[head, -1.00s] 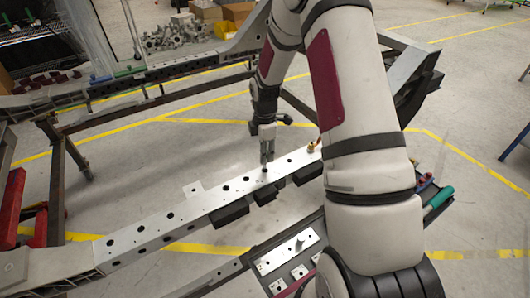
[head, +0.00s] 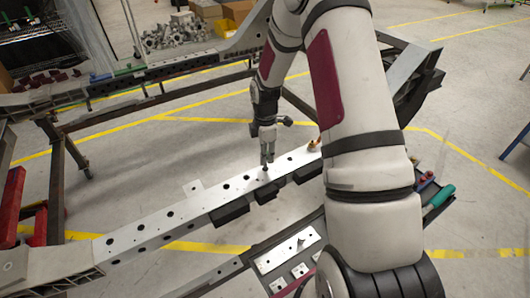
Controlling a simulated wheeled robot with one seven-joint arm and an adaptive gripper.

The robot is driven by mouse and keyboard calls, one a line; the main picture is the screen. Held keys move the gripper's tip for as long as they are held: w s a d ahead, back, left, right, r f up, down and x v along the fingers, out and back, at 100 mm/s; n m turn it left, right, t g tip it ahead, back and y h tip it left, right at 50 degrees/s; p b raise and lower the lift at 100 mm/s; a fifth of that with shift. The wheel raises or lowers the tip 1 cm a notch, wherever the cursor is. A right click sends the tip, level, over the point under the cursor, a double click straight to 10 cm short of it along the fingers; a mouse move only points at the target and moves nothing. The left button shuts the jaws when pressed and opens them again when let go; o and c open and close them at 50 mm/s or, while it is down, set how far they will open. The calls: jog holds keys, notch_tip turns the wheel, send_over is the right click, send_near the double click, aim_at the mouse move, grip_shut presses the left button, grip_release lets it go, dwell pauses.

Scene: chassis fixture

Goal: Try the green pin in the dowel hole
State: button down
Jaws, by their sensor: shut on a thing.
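My gripper (head: 267,158) points down over the long pale metal rail (head: 150,238), towards its right half. It is shut on a small dark, thin piece that shows just below the fingertips. This piece is too small to tell its colour. Its lower end meets the rail's top face at or beside a dark hole; I cannot tell whether it is inside. Other dark holes (head: 226,185) run along the rail to the left. A green cylinder (head: 441,196) lies in a dark tray at the right, apart from my gripper.
A small brass-coloured piece (head: 311,146) stands on the rail to the right of my gripper, close to my arm. A metal plate (head: 287,250) and small drilled blocks (head: 299,271) lie on a dark shelf in front. A frame beam (head: 150,75) runs behind.

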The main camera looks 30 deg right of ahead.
jog(key=shift+f, duration=0.25)
jog(key=shift+f, duration=0.35)
dwell(0.3)
jog(key=c, duration=1.3)
grip_release()
jog(key=shift+r+p, duration=1.85)
jog(key=shift+r, duration=2.65)
